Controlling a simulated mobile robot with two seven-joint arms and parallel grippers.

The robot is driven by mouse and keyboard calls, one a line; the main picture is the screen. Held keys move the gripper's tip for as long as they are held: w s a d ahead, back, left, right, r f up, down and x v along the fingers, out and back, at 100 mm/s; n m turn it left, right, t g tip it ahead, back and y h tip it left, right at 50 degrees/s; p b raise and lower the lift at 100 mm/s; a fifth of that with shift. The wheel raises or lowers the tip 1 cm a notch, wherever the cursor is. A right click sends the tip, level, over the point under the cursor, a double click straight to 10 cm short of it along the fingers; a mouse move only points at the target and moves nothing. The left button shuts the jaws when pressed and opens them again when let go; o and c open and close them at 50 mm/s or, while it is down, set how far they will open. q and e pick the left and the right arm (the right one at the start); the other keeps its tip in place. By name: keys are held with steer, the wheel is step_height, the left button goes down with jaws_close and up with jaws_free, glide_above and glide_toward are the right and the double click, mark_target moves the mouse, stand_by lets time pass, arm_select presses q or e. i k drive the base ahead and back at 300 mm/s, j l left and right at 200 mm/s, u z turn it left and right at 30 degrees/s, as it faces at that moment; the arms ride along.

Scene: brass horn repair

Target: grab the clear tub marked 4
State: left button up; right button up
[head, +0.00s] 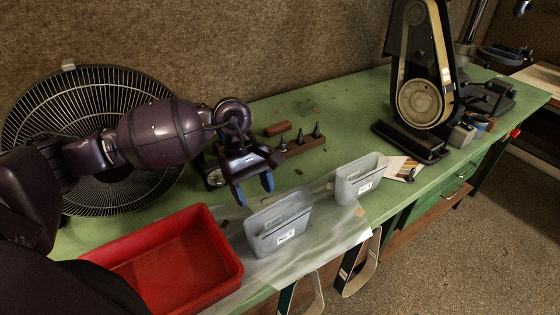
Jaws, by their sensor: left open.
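Two clear, greyish tubs stand on a translucent sheet at the bench's front edge. The nearer tub (272,218) has a white label starting "No"; its digit looks like a 5, but I cannot be sure. The farther tub (347,188), to the right, has a smaller label whose number I cannot read. So I cannot tell for certain which is marked 4. My left gripper (253,187) is open and empty, with blue-tipped fingers pointing down, above and behind the nearer tub and apart from it. My right gripper is not in view.
A red tray (180,264) stands left of the nearer tub. A block with dark cone-shaped tips (302,146) lies behind the tubs. A large round fan (110,85) stands at the back left, a belt sander (422,100) at the right. The green bench (345,118) is clear between block and sander.

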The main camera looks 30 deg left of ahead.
mark_target(352, 182)
steer(key=k+l, duration=0.75)
steer(key=k, duration=0.1)
